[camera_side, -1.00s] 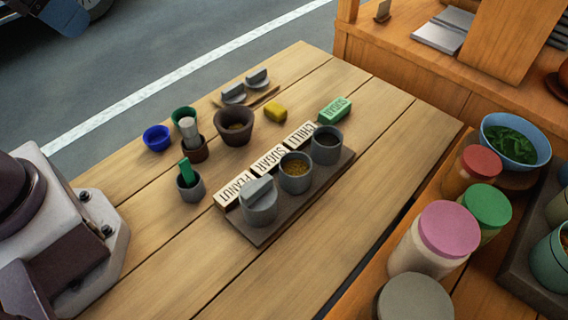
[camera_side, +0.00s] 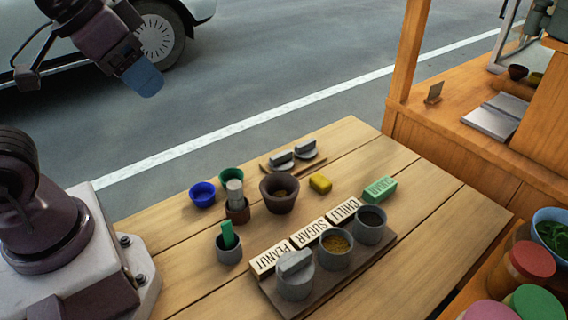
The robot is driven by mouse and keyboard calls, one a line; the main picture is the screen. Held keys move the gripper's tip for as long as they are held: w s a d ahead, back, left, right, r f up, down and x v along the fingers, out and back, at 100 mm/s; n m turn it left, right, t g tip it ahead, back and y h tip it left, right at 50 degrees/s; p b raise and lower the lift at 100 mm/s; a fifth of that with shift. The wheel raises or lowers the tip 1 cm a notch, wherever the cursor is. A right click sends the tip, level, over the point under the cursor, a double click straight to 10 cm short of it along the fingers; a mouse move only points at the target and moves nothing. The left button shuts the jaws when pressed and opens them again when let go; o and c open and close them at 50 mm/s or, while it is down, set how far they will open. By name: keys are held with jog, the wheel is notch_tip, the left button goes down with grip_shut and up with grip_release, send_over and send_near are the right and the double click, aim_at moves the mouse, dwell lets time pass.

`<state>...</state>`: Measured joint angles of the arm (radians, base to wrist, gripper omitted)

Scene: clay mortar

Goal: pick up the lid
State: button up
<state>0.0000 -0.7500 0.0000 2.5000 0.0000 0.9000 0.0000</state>
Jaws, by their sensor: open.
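A grey lid with a raised bar handle (camera_side: 294,264) sits on the peanut jar (camera_side: 296,287), at the left end of the dark tray (camera_side: 378,258). Two more grey lids, a left one (camera_side: 281,159) and a right one (camera_side: 306,150), rest on a small board at the back of the wooden table. My gripper (camera_side: 144,82) is at the upper left with blue fingertips, high up and well apart from all the lids. It is open, and nothing shows between its fingers.
A brown mortar (camera_side: 279,191), blue bowl (camera_side: 202,194), yellow block (camera_side: 320,184) and green block (camera_side: 380,189) stand behind. Coloured-lid jars crowd the lower right.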

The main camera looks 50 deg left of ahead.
dwell(0.4)
jog(key=o, duration=0.5)
jog(key=shift+o, duration=0.2)
jog(key=m+g+y, duration=0.1)
jog(key=m+g, duration=0.5)
jog(key=m, duration=1.2)
send_near(281, 154)
jog(key=f, duration=0.6)
jog(key=a+f, duration=0.1)
jog(key=f, duration=0.2)
jog(key=shift+s+f, duration=0.1)
jog(key=shift+f, duration=0.2)
